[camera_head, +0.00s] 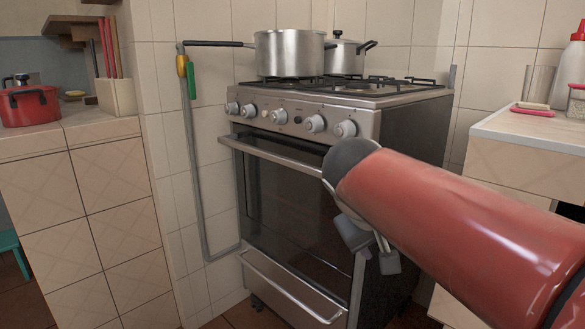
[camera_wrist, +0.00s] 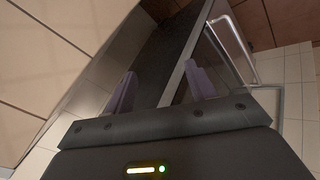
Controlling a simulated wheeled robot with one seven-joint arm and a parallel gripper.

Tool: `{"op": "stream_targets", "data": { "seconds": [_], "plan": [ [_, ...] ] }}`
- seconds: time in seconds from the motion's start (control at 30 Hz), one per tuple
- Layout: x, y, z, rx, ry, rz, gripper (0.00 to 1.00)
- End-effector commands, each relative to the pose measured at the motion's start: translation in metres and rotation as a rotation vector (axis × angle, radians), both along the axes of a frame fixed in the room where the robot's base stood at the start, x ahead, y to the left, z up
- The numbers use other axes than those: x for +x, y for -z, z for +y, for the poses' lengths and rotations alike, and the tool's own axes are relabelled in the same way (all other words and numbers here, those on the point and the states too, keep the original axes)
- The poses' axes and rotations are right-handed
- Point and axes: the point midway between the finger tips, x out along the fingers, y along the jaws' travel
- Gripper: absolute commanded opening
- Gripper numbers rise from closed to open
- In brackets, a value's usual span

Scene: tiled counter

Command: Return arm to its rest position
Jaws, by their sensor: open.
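My red arm (camera_head: 460,225) reaches in from the lower right of the head view, in front of the stove. My gripper (camera_head: 371,248) hangs below the arm's dark rounded end, in front of the stove's right front edge. In the wrist view my gripper (camera_wrist: 162,90) shows two purple-grey fingers spread apart with nothing between them. Past the fingers are the stove's dark side and its door edge, seen at a tilt. The head view does not show whether the gripper touches the stove.
The stove (camera_head: 300,215) has a long oven handle (camera_head: 275,153). A long-handled pot (camera_head: 290,53) and another pot (camera_head: 345,57) stand on top. A tiled counter (camera_head: 535,125) is at right, close behind my arm. A red pot (camera_head: 30,106) sits on the left counter.

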Motion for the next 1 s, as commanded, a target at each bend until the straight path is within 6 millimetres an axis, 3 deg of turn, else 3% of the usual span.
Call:
{"op": "stream_targets", "data": {
  "seconds": [0.03, 0.2, 0.4, 0.63, 0.7, 1.0],
  "plan": [
    [-0.028, 0.030, -0.011, 0.076, 0.012, 0.015, 0.56],
    [-0.088, 0.088, -0.015, 0.267, 0.032, 0.029, 0.56],
    [-0.133, 0.137, -0.009, 0.412, 0.070, 0.008, 0.56],
    [-0.169, 0.184, 0.000, 0.533, 0.126, -0.039, 0.56],
    [-0.167, 0.160, 0.000, 0.531, 0.121, -0.035, 0.56],
    [-0.166, 0.107, 0.000, 0.529, 0.119, -0.033, 0.56]
  ]
}}
